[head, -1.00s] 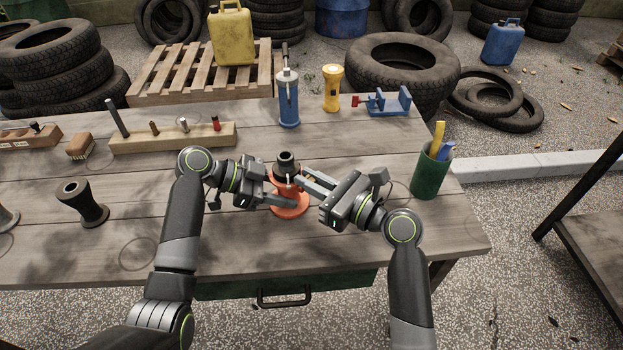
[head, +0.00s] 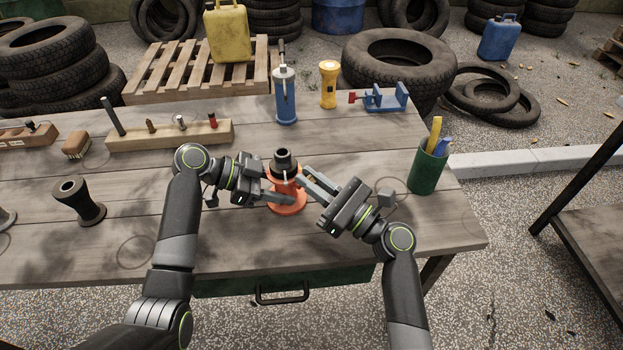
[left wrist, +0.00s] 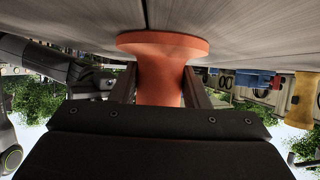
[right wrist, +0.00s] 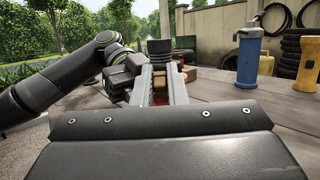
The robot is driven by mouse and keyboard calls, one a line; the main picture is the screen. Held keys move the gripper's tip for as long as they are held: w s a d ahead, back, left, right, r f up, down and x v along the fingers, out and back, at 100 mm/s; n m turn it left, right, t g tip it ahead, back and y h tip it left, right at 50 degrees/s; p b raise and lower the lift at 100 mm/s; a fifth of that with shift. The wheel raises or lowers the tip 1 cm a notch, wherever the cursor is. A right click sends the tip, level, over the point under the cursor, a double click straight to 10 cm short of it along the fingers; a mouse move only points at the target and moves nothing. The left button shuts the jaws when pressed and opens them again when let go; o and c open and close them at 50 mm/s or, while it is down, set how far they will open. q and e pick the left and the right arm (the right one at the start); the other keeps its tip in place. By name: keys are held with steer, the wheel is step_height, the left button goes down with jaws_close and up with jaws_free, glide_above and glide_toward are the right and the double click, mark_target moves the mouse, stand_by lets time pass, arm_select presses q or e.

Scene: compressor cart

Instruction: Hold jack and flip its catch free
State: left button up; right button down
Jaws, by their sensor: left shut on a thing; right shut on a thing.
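The jack (head: 286,207) stands upright on the bench, with an orange-red base and body and a black collar on top. My left gripper (head: 278,192) is shut on its orange body from the left, low down. In the left wrist view the body (left wrist: 160,82) sits between both fingers, under the wide base flange. My right gripper (head: 304,177) reaches in from the right, its fingertips at the upper body just below the black collar. It is shut on a small part there, seemingly the catch, mostly hidden by the fingers. In the right wrist view the black collar (right wrist: 158,47) shows beyond the fingertips.
A blue bottle jack (head: 285,98), a yellow flashlight (head: 328,86) and a blue vise (head: 384,98) stand behind. A green cup (head: 428,170) is at right. A wooden tool block (head: 170,136) and a black spool-shaped part (head: 80,203) are at left. The bench front is clear.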

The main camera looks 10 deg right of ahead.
steer(key=c, duration=1.4)
jaws_free()
steer(key=shift+c, duration=0.2)
steer(key=v, duration=1.2)
steer(key=shift+r, duration=0.1)
